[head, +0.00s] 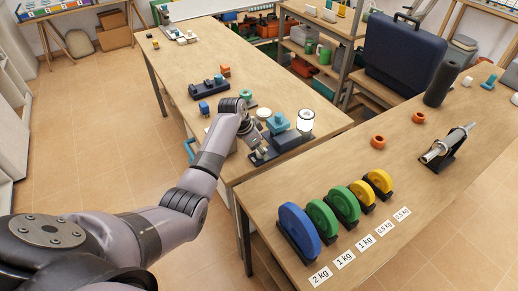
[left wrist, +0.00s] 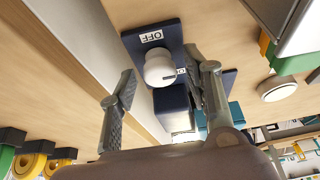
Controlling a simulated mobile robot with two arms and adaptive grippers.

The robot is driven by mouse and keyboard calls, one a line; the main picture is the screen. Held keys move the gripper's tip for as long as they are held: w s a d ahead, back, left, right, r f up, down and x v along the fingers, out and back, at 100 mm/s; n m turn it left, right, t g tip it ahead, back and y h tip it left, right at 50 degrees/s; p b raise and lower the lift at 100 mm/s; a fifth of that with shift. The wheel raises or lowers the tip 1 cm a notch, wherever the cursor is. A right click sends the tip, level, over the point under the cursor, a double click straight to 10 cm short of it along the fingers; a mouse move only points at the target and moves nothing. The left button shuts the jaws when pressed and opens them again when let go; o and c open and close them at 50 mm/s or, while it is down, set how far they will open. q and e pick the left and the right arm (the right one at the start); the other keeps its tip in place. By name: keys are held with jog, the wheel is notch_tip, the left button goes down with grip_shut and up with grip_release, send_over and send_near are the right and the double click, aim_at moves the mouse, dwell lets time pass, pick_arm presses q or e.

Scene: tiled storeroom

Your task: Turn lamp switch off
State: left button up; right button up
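The lamp switch shows in the left wrist view as a white round knob (left wrist: 158,68) on a dark blue plate (left wrist: 136,42) with an OFF label (left wrist: 151,37). A second label is partly covered beside the knob. My left gripper (left wrist: 162,75) is open, with one finger on each side of the knob; I cannot tell whether either finger touches it. In the head view the left gripper (head: 257,143) is over the near end of the long table, and it hides most of the switch. A white cylindrical lamp (head: 305,121) there looks bright. My right gripper is not in view.
Beside the switch stand a dark block (head: 291,140) and a teal piece (head: 277,122). The right table (head: 330,170) holds blue, green and yellow weight discs (head: 299,230), orange rings (head: 378,142) and a metal bar on a stand (head: 447,144). Its middle is clear.

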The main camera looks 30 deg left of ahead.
pick_arm(q)
grip_shut()
dwell(0.3)
